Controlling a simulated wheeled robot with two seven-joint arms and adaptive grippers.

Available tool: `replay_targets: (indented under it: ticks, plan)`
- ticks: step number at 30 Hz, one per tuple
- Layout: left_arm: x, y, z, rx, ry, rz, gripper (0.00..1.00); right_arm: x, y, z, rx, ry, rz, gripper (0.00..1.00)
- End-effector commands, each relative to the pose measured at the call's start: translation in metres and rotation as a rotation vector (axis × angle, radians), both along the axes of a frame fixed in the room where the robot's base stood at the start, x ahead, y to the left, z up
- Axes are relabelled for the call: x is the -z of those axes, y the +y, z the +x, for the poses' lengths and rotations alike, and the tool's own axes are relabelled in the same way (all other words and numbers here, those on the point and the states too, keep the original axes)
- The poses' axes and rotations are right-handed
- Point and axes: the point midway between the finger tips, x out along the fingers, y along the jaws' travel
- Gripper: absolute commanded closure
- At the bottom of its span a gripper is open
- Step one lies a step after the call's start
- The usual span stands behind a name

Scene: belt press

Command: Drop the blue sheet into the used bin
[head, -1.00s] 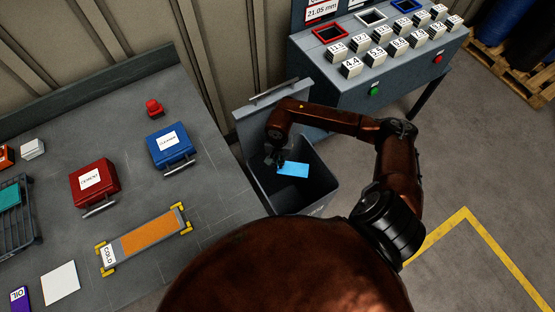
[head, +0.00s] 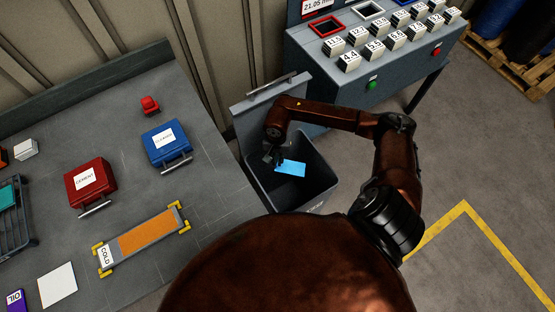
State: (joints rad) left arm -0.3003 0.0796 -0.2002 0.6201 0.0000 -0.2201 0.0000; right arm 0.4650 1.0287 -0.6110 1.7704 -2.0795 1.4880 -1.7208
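The small bright blue sheet (head: 291,169) shows over the mouth of the used bin (head: 318,200), a dark grey bin with its lid raised at the back. My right gripper (head: 279,160) points down over the bin and is shut on the left edge of the sheet. The fingertips are dark and small, so their exact grip is hard to see. The sheet sticks out to the right of the fingers, apart from the bin's walls as far as I can tell. My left gripper is not in view.
A grey workbench (head: 215,215) on the left holds a red cement box (head: 88,183), a blue cleaner box (head: 167,142), a red button (head: 149,104) and an orange strip (head: 148,232) in yellow corners. A cabinet (head: 400,85) with numbered blocks stands behind the bin.

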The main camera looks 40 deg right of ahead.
Motion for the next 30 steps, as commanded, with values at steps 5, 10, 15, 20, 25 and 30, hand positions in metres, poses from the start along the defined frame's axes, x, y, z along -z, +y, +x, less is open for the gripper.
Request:
replay_targets:
  ticks: [5,10,15,20,25,30]
  plan:
    - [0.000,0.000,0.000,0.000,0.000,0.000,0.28,0.000,0.000,0.000,0.000,0.000,0.000,0.80]
    - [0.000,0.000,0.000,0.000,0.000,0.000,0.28,0.000,0.000,0.000,0.000,0.000,0.000,0.75]
    - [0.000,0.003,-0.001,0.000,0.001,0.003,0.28,-0.001,0.000,0.000,0.000,0.000,0.000,0.75]
    - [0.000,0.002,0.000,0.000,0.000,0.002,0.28,-0.016,0.000,0.002,-0.002,-0.004,0.001,0.75]
    - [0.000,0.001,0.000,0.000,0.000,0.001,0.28,-0.049,-0.001,0.002,-0.002,-0.006,-0.002,0.75]
    - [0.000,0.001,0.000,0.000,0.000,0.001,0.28,-0.084,-0.001,0.002,-0.001,-0.004,-0.001,0.75]
